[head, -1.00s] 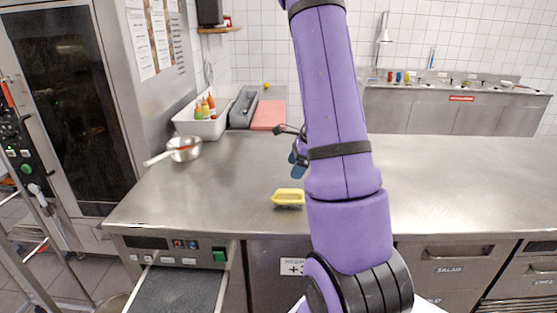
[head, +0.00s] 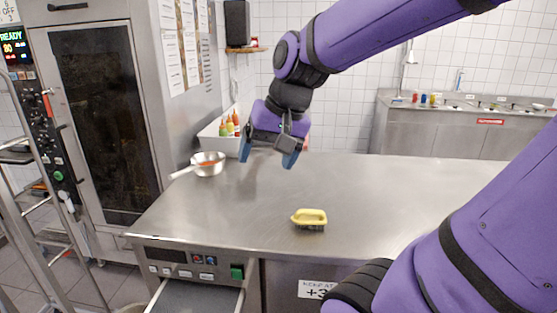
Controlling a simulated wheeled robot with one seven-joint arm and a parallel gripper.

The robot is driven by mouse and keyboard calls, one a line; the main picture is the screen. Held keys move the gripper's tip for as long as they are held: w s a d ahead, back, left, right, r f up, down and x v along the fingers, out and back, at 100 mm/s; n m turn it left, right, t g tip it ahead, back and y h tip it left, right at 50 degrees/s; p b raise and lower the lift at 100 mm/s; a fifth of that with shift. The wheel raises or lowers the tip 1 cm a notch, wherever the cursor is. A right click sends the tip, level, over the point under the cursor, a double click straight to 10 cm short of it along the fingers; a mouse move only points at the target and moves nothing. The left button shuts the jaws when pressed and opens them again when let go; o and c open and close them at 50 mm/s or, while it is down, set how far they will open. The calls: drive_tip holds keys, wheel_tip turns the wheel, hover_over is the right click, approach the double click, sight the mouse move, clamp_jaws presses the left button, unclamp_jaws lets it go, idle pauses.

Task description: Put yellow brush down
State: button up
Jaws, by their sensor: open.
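The yellow brush (head: 310,217) lies on the steel counter (head: 260,215) near its front edge, bristles down and yellow handle up. My gripper (head: 267,158) is raised above the counter, behind and to the left of the brush, well apart from it. Its blue-tipped fingers point down, are spread apart and hold nothing.
A steel pan (head: 207,164) stands on the counter at the left. Behind my gripper a white bin (head: 215,140) holds several bottles. A tall oven (head: 95,120) borders the left side. An open drawer (head: 195,296) juts out below the front edge. The counter around the brush is clear.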

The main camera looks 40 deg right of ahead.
drive_tip(key=s+a+r+n+t+h, duration=0.1)
drive_tip(key=s+a+r+n, duration=0.1)
drive_tip(key=s+n, duration=0.3)
drive_tip(key=shift+s+a+n+h, duration=0.4)
drive_tip(key=shift+s+a, duration=0.4)
drive_tip(key=shift+s, duration=0.2)
drive_tip(key=shift+o, duration=0.4)
drive_tip(key=shift+r, duration=0.1)
